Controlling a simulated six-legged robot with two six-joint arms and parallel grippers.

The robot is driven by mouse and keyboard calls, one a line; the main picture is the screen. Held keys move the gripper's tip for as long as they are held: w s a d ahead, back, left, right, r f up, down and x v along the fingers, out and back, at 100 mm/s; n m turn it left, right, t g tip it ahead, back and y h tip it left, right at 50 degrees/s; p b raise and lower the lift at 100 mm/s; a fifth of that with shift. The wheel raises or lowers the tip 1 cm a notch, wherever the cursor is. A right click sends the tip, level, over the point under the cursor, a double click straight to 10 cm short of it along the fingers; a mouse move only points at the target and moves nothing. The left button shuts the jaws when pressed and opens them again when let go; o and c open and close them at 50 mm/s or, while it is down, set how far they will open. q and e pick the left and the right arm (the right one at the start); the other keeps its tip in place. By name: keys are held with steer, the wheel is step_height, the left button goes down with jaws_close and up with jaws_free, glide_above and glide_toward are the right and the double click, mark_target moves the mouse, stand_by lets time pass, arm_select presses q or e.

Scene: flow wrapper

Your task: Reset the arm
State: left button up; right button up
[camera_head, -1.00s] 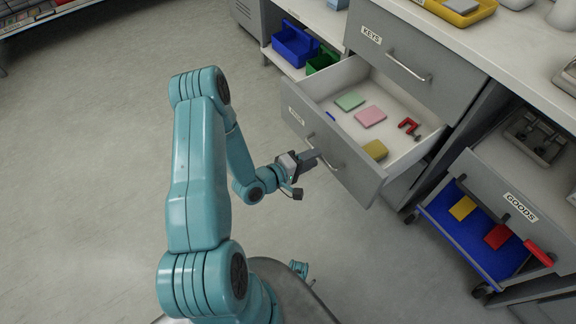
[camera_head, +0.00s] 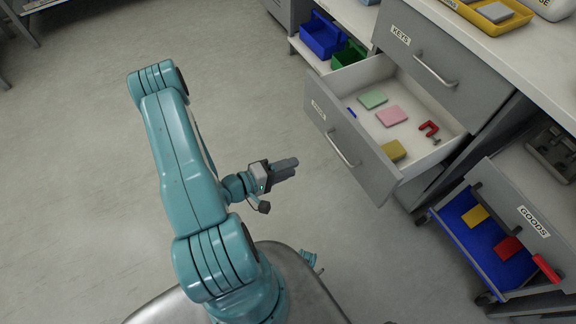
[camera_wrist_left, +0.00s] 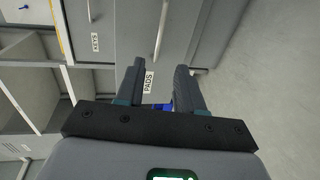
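My left arm comes into the head view over the grey floor, and its left gripper (camera_head: 293,163) points right toward the open grey drawer (camera_head: 350,150). The gripper is apart from the drawer front and its handle (camera_head: 341,147), with floor between. In the left wrist view the two fingers of the left gripper (camera_wrist_left: 160,68) stand apart with nothing between them, so it is open and empty. The drawer's PADS label (camera_wrist_left: 149,82) shows behind the fingertips. My right gripper is not in view.
The open drawer holds a green pad (camera_head: 373,99), a pink pad (camera_head: 391,116), a yellow pad (camera_head: 393,150) and a red clamp (camera_head: 429,129). A closed KEYS drawer (camera_head: 425,60) is above. A blue tray (camera_head: 462,232) stands lower right. Floor left of the arm is clear.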

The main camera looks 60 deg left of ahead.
arm_select(q)
steer(key=w+d+r+m+g+h, duration=0.25)
steer(key=w+d+m+h, duration=0.6)
steer(key=d, duration=0.75)
steer(key=w+d+f+m+g+y, duration=0.2)
steer(key=d+f+g, duration=0.2)
steer(key=d, duration=0.6)
steer(key=s+f+m+g+y, duration=0.3)
steer(key=s+f+g, duration=0.4)
steer(key=s, duration=0.1)
steer(key=s+r+m+g+p, duration=0.1)
steer(key=s+r+p, duration=0.1)
steer(key=r+p, duration=0.8)
steer(key=s+r+p, duration=0.1)
steer(key=r+p, duration=1)
steer(key=shift+s+a+m+g, duration=0.25)
steer(key=shift+s+m+g, duration=0.1)
steer(key=shift+s, duration=0.05)
